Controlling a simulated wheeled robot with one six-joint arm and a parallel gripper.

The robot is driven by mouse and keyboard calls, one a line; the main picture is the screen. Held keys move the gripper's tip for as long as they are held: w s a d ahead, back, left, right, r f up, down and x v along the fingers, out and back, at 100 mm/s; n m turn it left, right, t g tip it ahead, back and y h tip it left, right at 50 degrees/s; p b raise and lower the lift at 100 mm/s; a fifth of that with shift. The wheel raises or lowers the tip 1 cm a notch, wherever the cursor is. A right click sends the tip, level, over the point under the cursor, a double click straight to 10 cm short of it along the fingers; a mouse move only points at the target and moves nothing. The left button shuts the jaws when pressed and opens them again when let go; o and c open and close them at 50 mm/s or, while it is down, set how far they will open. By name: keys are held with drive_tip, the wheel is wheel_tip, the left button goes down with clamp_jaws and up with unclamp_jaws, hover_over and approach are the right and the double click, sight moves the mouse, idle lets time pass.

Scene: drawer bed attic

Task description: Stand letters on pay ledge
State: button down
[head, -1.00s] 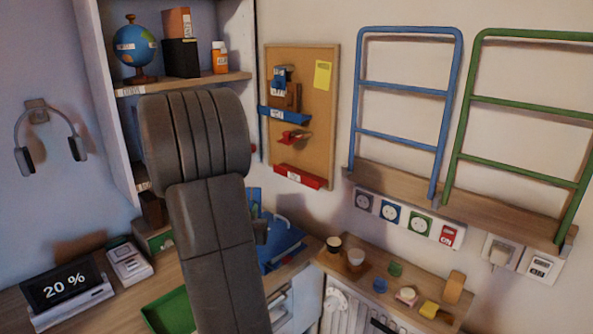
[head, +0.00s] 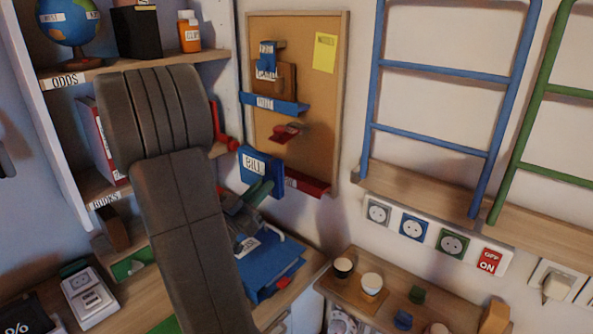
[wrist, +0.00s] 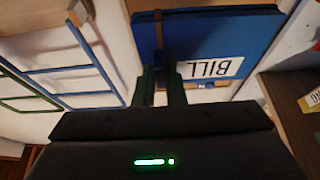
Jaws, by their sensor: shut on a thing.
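My gripper (head: 262,190) is shut on a blue letter marked BILL (head: 254,163), holding it up in front of the cork board's lower left. In the wrist view my fingers (wrist: 161,88) pinch the edge of the letter (wrist: 205,35), and its label appears upside down. On the cork board, a blue ledge (head: 285,107) bears a brown item (head: 286,76) and a blue labelled one (head: 266,62). A red ledge (head: 314,187) is lower down, its left part hidden by the letter. I cannot read either ledge's label clearly. The letter appears apart from the blue ledge; contact with the red one is unclear.
A small red item (head: 286,132) is on the board between the ledges. A yellow note (head: 325,53) is at upper right. A blue tray-like thing (head: 270,268) lies on the desk below. Shelves are left; blue rails (head: 430,142) and sockets (head: 412,226) are right.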

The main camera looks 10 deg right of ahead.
drive_tip(key=w+d+f+p, duration=0.1)
drive_tip(key=w+d+p, duration=0.1)
drive_tip(key=w+d, duration=0.6)
drive_tip(key=d, duration=0.2)
drive_tip(key=shift+w+d+f, duration=0.25)
drive_tip(key=shift+d+f, duration=0.05)
drive_tip(key=shift+d, duration=0.1)
drive_tip(key=shift+f, duration=0.25)
drive_tip(key=c, duration=1.5)
unclamp_jaws()
drive_tip(key=shift+r, duration=0.2)
